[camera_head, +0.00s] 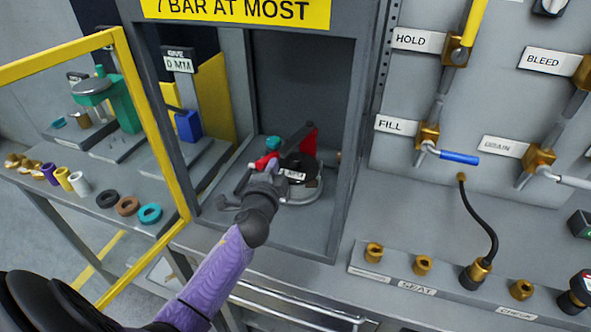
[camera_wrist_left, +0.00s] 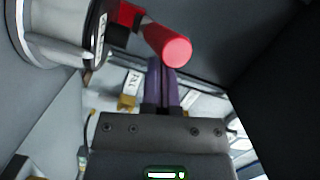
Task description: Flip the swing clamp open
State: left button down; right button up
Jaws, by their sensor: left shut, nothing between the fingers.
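The swing clamp stands in the open-fronted bay over a round dark valve body with a white label (camera_head: 294,175). Its red parts show as a wedge (camera_head: 309,141) behind the body and a red grip (camera_head: 266,161) at the front left. In the left wrist view the red round-ended grip (camera_wrist_left: 172,48) is close, just above the fingertips. My left gripper (camera_head: 263,181) reaches into the bay at the grip. Its purple fingers (camera_wrist_left: 164,72) are together, with nothing between them. I cannot tell whether they touch the grip. My right gripper is not in view.
The grey bay walls (camera_head: 347,120) stand close on both sides. A yellow-framed guard (camera_head: 150,130) stands open at left, by a bench with several coloured rings (camera_head: 150,213). At right is a panel with valve handles (camera_head: 459,158) and a black hose (camera_head: 489,220).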

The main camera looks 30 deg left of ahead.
pick_arm(q)
jog(key=a, duration=0.8)
jog(key=shift+w+b, duration=0.2)
jog(key=shift+b, duration=0.2)
jog(key=p+v, duration=0.2)
jog(key=v, duration=0.8)
jog(key=shift+f, duration=0.15)
